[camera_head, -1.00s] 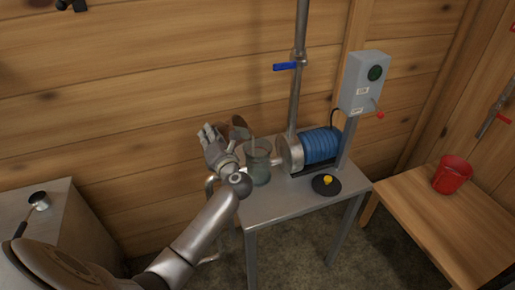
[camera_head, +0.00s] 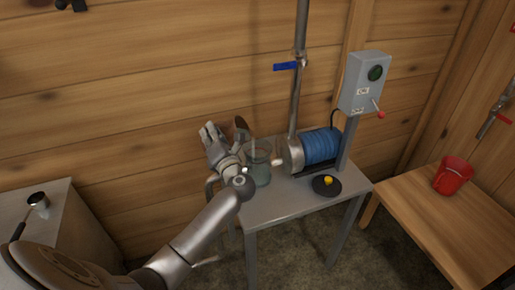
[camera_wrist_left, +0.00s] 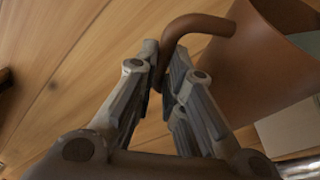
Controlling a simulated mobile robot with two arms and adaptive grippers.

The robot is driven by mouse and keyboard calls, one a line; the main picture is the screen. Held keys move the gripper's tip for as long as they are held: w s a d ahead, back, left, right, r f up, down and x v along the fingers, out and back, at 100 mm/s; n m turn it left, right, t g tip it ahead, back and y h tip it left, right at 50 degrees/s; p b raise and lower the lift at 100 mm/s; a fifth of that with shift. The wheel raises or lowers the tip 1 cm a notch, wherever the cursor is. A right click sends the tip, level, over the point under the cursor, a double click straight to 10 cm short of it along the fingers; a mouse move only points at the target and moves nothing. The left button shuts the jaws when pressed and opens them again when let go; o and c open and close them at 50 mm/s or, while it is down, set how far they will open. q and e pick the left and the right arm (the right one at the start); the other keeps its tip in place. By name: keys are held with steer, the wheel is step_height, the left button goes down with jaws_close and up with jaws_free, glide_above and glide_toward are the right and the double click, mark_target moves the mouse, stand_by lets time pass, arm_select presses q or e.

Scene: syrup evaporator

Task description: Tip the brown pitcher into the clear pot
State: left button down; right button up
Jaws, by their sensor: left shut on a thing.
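The brown pitcher (camera_head: 241,125) shows in the head view as a small patch behind my left gripper (camera_head: 216,139), above the clear pot's left side. Most of it is hidden there. The clear pot (camera_head: 258,170) stands on the metal table, left of the blue motor. In the left wrist view my gripper (camera_wrist_left: 162,62) is shut on the curved handle of the pitcher (camera_wrist_left: 255,72), which looks tilted. I cannot see any liquid leaving it. My right gripper is not in view.
A blue motor pump (camera_head: 318,147) and a black disc with a yellow knob (camera_head: 327,185) are on the metal table (camera_head: 285,208). A switch box (camera_head: 364,82) stands behind. A red bucket (camera_head: 452,176) sits on the wooden bench (camera_head: 440,220) at right.

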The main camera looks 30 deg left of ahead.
mark_target(222, 128)
arm_select(q)
steer(key=shift+w+d+r+m+y, duration=0.1)
steer(key=shift+d+r+m+y, duration=0.1)
steer(key=shift+r, duration=0.15)
steer(key=shift+w+d+r+m+y, duration=0.1)
steer(key=shift+r+m, duration=0.1)
steer(key=shift+r, duration=0.15)
steer(key=shift+w+d+m+t+y+b, duration=0.2)
steer(key=shift+d+m+t+y+b, duration=0.1)
steer(key=shift+d+m+t+b, duration=0.35)
stand_by(0.8)
steer(key=shift+w+d+r+m+t, duration=0.2)
steer(key=shift+w+d+r+m, duration=0.05)
steer(key=shift+d+m, duration=0.25)
steer(key=shift+w+d+r+m+t, duration=0.15)
steer(key=shift+w+d+r+m, duration=0.1)
steer(key=shift+d+m, duration=0.15)
stand_by(1.3)
steer(key=shift+a+f, duration=0.1)
steer(key=shift+a, duration=0.05)
